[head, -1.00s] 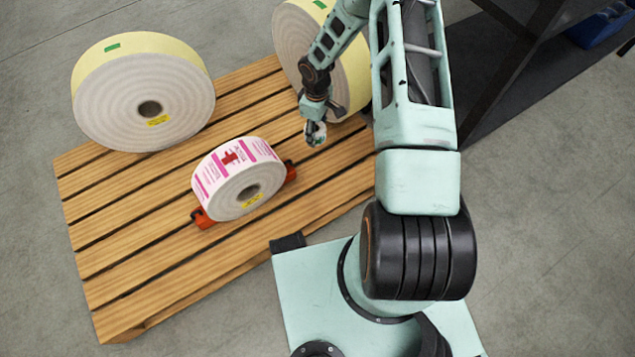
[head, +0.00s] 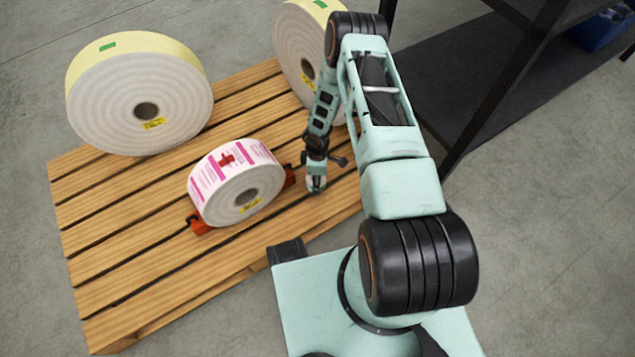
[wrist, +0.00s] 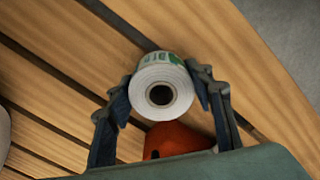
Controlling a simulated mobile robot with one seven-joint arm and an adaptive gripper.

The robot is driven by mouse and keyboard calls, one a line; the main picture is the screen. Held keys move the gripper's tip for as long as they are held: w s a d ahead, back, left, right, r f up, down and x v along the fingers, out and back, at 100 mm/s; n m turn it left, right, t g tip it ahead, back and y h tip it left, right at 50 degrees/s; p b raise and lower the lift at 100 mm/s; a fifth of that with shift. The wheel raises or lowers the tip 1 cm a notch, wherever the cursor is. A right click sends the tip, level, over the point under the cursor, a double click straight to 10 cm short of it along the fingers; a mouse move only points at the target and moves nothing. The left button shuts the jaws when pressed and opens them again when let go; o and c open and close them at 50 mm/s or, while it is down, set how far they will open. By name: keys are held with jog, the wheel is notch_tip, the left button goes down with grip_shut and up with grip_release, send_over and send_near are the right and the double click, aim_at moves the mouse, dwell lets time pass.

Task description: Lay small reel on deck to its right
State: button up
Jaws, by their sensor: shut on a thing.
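The small reel (wrist: 161,88) is white with green print and a dark core hole. In the wrist view it sits between the two fingers of my gripper (wrist: 166,98), which is shut on it. In the head view my gripper (head: 316,184) is low over the right part of the slatted wooden deck (head: 130,260), and the small reel is mostly hidden at its tip. I cannot tell whether the reel touches the slats. A pink-and-white label reel (head: 238,183) stands to the left of my gripper on orange supports (head: 200,224).
Two large pale reels stand at the back, one on the left (head: 140,95) and one (head: 296,50) behind my arm. A dark frame (head: 500,80) rises at the right. Bare slats lie around the gripper. An orange part (wrist: 175,140) shows close below the reel in the wrist view.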

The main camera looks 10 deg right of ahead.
jog(key=shift+f, duration=0.7)
jog(key=shift+f, duration=0.15)
jog(key=o, duration=1.3)
jog(key=shift+c, duration=0.2)
notch_tip(320, 180, up, 12)
jog(key=p, duration=0.4)
jog(key=shift+r, duration=0.2)
